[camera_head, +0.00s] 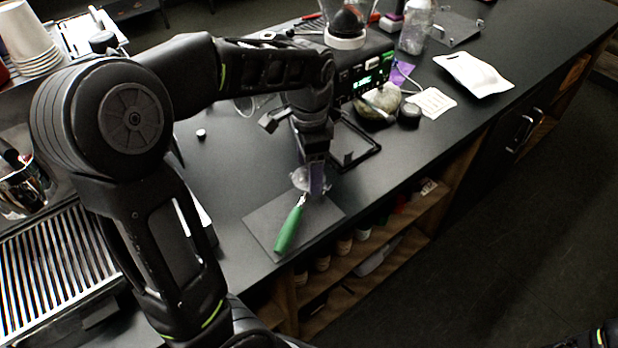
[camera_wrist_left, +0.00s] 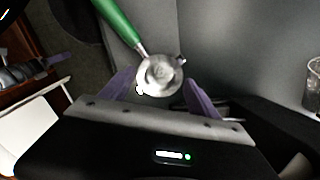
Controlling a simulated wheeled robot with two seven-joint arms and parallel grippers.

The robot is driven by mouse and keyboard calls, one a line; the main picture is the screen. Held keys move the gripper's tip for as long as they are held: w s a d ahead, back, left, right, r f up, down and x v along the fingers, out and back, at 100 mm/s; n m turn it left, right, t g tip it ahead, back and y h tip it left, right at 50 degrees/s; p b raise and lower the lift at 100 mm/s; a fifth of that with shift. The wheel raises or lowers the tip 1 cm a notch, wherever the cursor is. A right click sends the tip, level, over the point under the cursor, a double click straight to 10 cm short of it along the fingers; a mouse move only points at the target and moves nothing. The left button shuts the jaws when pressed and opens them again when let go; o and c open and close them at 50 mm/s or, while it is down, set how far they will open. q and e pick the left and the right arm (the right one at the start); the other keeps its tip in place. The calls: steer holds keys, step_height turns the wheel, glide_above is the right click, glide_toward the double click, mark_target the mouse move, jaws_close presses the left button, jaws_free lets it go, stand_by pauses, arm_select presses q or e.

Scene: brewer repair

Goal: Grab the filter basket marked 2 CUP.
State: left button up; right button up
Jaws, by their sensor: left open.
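A metal portafilter with a green handle (camera_head: 289,229) lies on a dark mat (camera_head: 262,222). Its round metal head (camera_wrist_left: 159,75) shows in the left wrist view, with the handle running to the upper left. My left gripper (camera_head: 316,182) points down over the head, which partly hides behind it. In the left wrist view its purple fingers (camera_wrist_left: 157,92) are open, one on each side of the head's near edge; I cannot tell whether they touch it. No 2 CUP marking is readable, and I cannot make out a separate filter basket.
A machine with a green display (camera_head: 369,82), a dark square frame (camera_head: 352,152), a stone-like lump (camera_head: 380,100) and a white packet (camera_head: 474,74) are on the black counter. A slatted drip tray (camera_head: 55,268) is at left. A purple-tipped arm-like part (camera_wrist_left: 40,72) may be my right gripper.

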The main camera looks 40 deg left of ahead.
arm_select(q)
step_height(320, 180, down, 2)
steer(key=shift+f, duration=0.1)
steer(key=shift+c, duration=0.4)
steer(key=c, duration=0.9)
